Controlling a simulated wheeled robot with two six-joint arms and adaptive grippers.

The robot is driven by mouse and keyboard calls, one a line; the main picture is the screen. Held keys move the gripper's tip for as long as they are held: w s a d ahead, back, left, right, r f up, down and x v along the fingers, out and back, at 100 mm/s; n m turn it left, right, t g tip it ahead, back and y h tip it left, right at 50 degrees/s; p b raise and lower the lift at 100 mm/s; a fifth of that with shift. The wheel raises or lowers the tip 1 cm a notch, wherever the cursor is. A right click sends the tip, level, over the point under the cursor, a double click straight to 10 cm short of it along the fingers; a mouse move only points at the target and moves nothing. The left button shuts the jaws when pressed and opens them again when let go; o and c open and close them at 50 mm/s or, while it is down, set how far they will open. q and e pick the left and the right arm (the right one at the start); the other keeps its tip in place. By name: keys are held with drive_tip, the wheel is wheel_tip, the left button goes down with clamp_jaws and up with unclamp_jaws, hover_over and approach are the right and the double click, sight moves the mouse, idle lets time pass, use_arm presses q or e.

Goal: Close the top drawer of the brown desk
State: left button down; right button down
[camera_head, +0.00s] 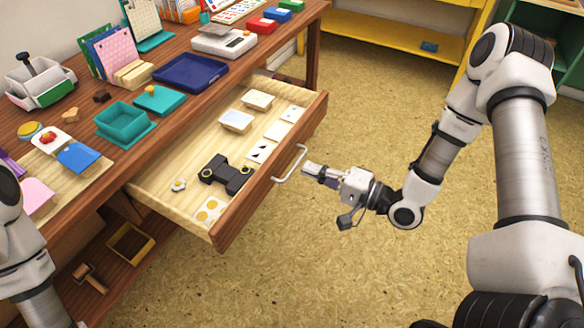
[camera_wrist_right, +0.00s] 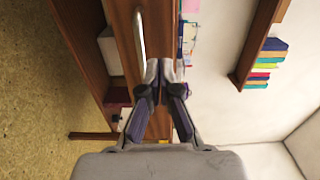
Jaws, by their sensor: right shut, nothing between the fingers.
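The brown desk (camera_head: 180,110) runs along the left in the head view. Its top drawer (camera_head: 268,172) is pulled well out, with a wooden front and a pale metal handle (camera_head: 291,165). Inside it are a black object (camera_head: 226,175), pale cards and small pads. My right gripper (camera_head: 308,168) is shut and empty, just in front of the drawer front beside the handle. In the right wrist view, the shut fingertips (camera_wrist_right: 159,70) show close to the drawer front, with the handle (camera_wrist_right: 139,40) beyond them. I cannot tell if they touch. My left gripper is out of view.
The desk top holds a teal box (camera_head: 124,122), a navy tray (camera_head: 190,72), a white scale (camera_head: 224,40) and several other items. A lower shelf holds a yellow-edged tray (camera_head: 130,243) and a wooden stamp (camera_head: 91,277). A yellow shelf (camera_head: 395,38) stands behind. The floor around my right gripper is clear.

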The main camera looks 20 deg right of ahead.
sight(281, 159)
drive_tip(key=b+x, duration=0.1)
drive_tip(key=x, duration=0.3)
drive_tip(key=shift+w+a, duration=0.15)
drive_tip(key=shift+a, duration=0.15)
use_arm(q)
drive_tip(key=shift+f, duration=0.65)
use_arm(e)
drive_tip(key=shift+w+a+r, duration=0.1)
drive_tip(key=shift+w+a, duration=0.05)
drive_tip(key=shift+w, duration=0.2)
